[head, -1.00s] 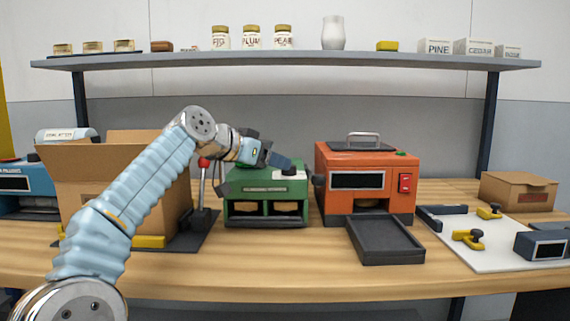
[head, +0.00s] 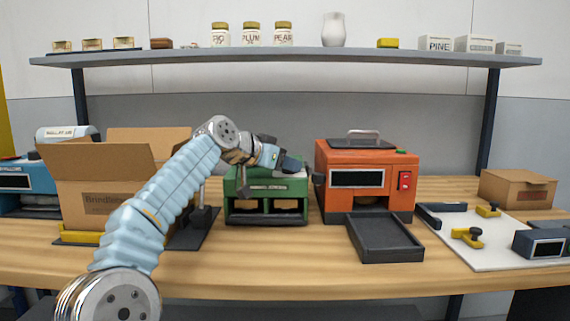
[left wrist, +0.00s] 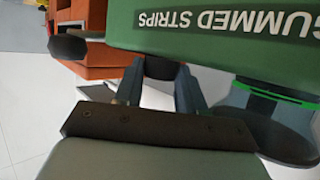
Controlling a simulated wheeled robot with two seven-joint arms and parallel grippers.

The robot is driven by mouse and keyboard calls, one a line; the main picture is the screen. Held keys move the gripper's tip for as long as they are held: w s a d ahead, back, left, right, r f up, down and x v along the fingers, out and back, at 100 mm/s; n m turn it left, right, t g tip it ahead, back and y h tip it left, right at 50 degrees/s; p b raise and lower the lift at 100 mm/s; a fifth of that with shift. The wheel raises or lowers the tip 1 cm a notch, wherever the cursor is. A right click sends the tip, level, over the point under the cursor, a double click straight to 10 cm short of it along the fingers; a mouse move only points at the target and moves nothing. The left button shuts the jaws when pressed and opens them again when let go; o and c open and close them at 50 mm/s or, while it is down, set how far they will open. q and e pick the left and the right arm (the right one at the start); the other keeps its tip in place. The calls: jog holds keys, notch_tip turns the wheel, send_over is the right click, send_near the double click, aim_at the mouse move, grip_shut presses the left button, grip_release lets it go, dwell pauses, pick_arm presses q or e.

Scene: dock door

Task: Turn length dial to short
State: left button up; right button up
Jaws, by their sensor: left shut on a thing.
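The green gummed-strips machine (head: 265,190) stands on the bench, left of the orange machine. My left gripper (head: 292,164) is at its top right corner, coming in from the upper left. It covers the spot where the dark length dial sits, so the dial and its marks are hidden in the head view. In the left wrist view the green machine (left wrist: 230,25) shows its lettering upside down. There the two fingers of my left gripper (left wrist: 158,92) are closed about a small dark piece, the length dial (left wrist: 160,67), of which only a part shows. My right gripper is not in view.
The orange machine (head: 368,160) stands close on the right, with a dark tray (head: 385,239) before it. An open carton (head: 100,185) is on the left, partly behind my arm. A white board with yellow clamps (head: 480,250) lies at the right.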

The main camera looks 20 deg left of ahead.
pick_arm(q)
jog(key=shift+s+d+n+y, duration=0.1)
jog(key=shift+d+n+y, duration=0.1)
jog(key=shift+n+y, duration=0.45)
jog(key=shift+c, duration=0.3)
jog(key=shift+d+n+t+y, duration=0.1)
jog(key=shift+n+t+y, duration=0.35)
jog(key=shift+y, duration=0.1)
jog(key=shift+n+t+y, duration=0.25)
jog(key=shift+n+y, duration=0.95)
jog(key=shift+y, duration=0.2)
jog(key=o, duration=1)
jog(key=shift+o, duration=0.2)
jog(key=b+v, duration=0.2)
jog(key=v, duration=1.1)
jog(key=shift+s+b, duration=0.3)
jog(key=shift+s, duration=0.1)
jog(key=shift+r, duration=0.1)
